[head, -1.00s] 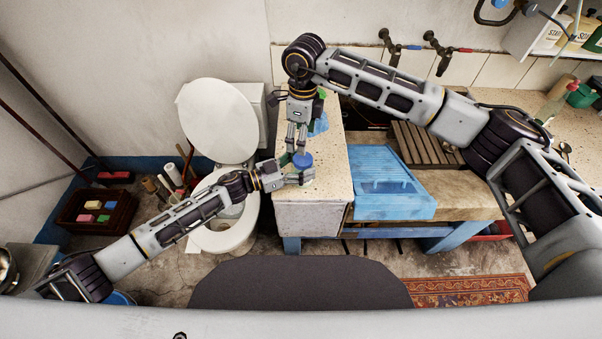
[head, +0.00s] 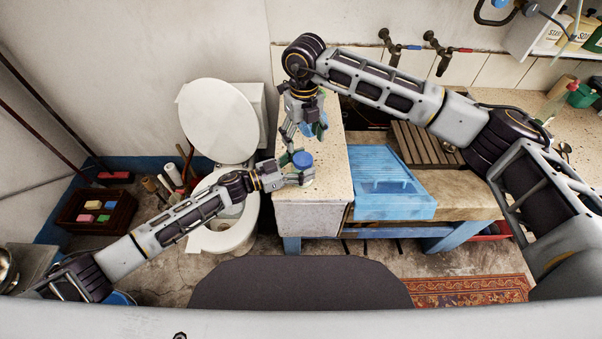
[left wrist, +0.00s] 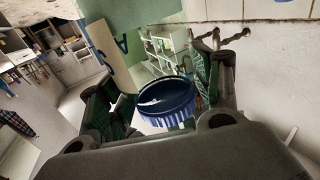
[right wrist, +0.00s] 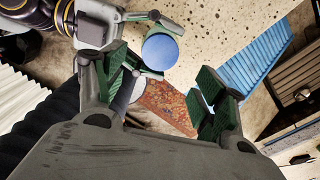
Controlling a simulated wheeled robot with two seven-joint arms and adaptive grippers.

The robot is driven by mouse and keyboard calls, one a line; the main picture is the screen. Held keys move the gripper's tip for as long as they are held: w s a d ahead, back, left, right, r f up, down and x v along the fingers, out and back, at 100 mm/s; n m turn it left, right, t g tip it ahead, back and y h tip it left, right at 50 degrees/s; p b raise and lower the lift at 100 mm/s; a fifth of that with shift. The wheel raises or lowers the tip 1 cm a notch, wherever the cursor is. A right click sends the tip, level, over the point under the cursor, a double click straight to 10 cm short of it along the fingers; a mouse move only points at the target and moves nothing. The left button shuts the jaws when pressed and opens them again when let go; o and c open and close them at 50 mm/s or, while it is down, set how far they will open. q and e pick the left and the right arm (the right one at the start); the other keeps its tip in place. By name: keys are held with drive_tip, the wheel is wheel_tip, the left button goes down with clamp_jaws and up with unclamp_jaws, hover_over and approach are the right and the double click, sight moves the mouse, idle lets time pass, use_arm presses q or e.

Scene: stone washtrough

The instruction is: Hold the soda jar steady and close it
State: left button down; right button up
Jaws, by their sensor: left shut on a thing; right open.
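The soda jar shows mainly as its round blue lid (head: 302,159), near the left front end of the stone counter. My right gripper (head: 302,138) points down just behind and above the lid, open and empty. In the right wrist view the lid (right wrist: 160,52) lies beyond the open fingers (right wrist: 168,95), apart from them. I cannot tell how tightly the lid sits.
A blue washboard-like tray (head: 385,185) lies right of the counter (head: 325,185). A toilet (head: 222,125) is left of the counter. Taps (head: 392,48) are on the back wall.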

sight(302, 159)
drive_tip(key=shift+m, duration=0.4)
drive_tip(key=shift+f, duration=0.1)
drive_tip(key=shift+f, duration=3.9)
drive_tip(key=shift+c, duration=0.3)
drive_tip(key=c, duration=1)
drive_tip(key=shift+m, duration=0.3)
drive_tip(key=shift+m, duration=1.3)
